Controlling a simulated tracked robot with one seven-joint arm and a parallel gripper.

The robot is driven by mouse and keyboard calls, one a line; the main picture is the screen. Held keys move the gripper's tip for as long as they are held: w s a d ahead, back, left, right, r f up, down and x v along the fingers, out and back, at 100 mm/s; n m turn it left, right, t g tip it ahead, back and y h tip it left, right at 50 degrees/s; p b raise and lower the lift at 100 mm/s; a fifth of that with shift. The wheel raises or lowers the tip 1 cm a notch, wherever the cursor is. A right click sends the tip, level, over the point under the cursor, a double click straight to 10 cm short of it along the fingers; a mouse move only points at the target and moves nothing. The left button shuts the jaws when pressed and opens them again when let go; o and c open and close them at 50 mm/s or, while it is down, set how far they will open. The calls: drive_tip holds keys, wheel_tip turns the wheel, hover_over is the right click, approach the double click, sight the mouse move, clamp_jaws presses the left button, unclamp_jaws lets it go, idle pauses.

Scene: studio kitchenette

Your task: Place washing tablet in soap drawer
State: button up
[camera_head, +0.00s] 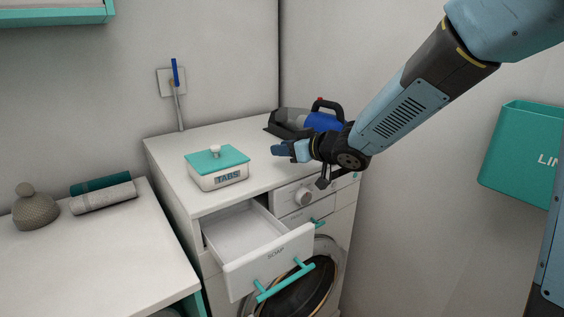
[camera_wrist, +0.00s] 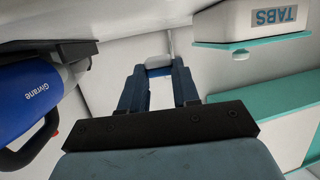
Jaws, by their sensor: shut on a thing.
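My gripper (camera_head: 280,149) is above the washing machine top, right of the tabs box. In the wrist view my gripper (camera_wrist: 158,72) is shut on a small pale block, the washing tablet (camera_wrist: 158,61), held between its fingertips. The tablet cannot be made out in the head view. The soap drawer (camera_head: 268,257), labelled SOAP with a teal handle, is pulled open at the front of the machine, below and left of my gripper. Its visible inside looks empty. The white TABS box (camera_head: 220,179) has its teal lid on; it also shows in the wrist view (camera_wrist: 240,22).
A blue handheld vacuum (camera_head: 322,121) lies at the back right of the top, also in the wrist view (camera_wrist: 32,100). A dial (camera_head: 303,197) is right of the drawer. A lower counter (camera_head: 75,240) with rolled towels (camera_head: 102,198) stands left. A teal bin (camera_head: 520,155) hangs right.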

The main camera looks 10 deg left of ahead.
sight(282, 170)
drive_tip(key=shift+w+a+f, duration=0.35)
drive_tip(key=shift+w+f, duration=0.05)
drive_tip(key=shift+f, duration=0.25)
drive_tip(key=shift+w+a+f, duration=0.1)
drive_tip(key=shift+f, duration=0.7)
drive_tip(key=shift+w+a+f, duration=0.1)
drive_tip(key=shift+f, duration=0.7)
drive_tip(key=shift+f, duration=0.2)
drive_tip(key=o, duration=1)
drive_tip(key=v, duration=1.4)
drive_tip(key=shift+s+a+r, duration=0.2)
drive_tip(key=shift+s+a, duration=0.05)
drive_tip(key=shift+s, duration=0.05)
